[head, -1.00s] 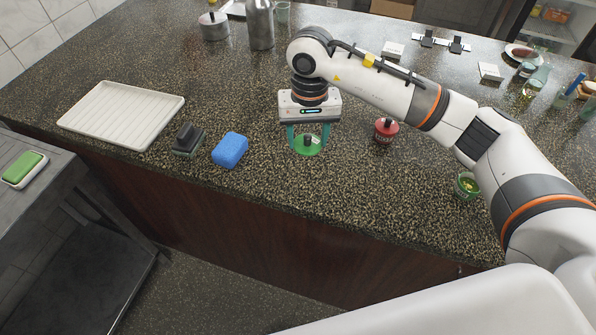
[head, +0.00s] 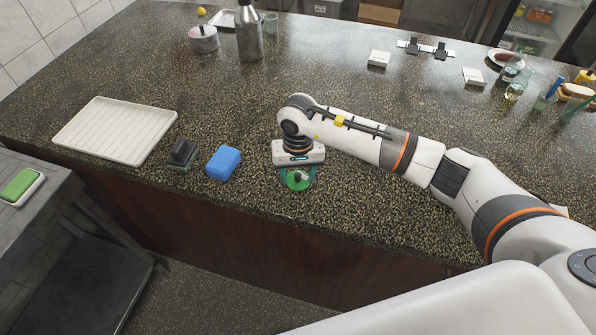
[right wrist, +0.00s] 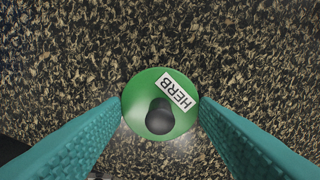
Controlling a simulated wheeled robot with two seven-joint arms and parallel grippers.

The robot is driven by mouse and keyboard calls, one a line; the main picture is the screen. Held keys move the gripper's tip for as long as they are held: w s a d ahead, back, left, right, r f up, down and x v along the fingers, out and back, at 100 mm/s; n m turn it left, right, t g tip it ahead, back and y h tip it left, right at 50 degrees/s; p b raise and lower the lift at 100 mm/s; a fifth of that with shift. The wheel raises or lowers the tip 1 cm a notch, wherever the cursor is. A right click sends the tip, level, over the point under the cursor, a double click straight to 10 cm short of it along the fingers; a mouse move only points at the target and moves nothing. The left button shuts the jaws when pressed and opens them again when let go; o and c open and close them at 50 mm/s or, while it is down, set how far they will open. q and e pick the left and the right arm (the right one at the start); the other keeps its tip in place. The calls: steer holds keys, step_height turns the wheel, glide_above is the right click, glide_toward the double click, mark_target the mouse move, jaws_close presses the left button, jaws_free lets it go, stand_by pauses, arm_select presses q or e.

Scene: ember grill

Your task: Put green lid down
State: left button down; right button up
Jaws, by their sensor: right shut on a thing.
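The green lid (head: 301,182) is round with a dark knob and a white label. In the right wrist view the lid (right wrist: 146,90) fills the gap between the fingertips and its label reads HERB. My right gripper (right wrist: 161,103) is shut on the lid's rim, one teal finger on each side. In the head view the right gripper (head: 297,176) points down near the counter's front edge, right of the blue sponge. The lid is at or just above the counter; I cannot tell if it touches. My left gripper is not in view.
The speckled counter (head: 225,110) is clear around the lid. To the left are the blue sponge (head: 223,162), a dark scrubber (head: 182,154) and a white ribbed tray (head: 117,130). A pot (head: 203,40) and a metal bottle (head: 249,35) stand at the back.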

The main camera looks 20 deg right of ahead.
mark_target(298, 175)
steer(key=shift+f, duration=0.15)
steer(key=o, duration=1)
steer(key=shift+c, duration=0.2)
steer(key=shift+r, duration=0.3)
step_height(298, 175, up, 12)
steer(key=b, duration=0.4)
steer(key=shift+f, duration=0.2)
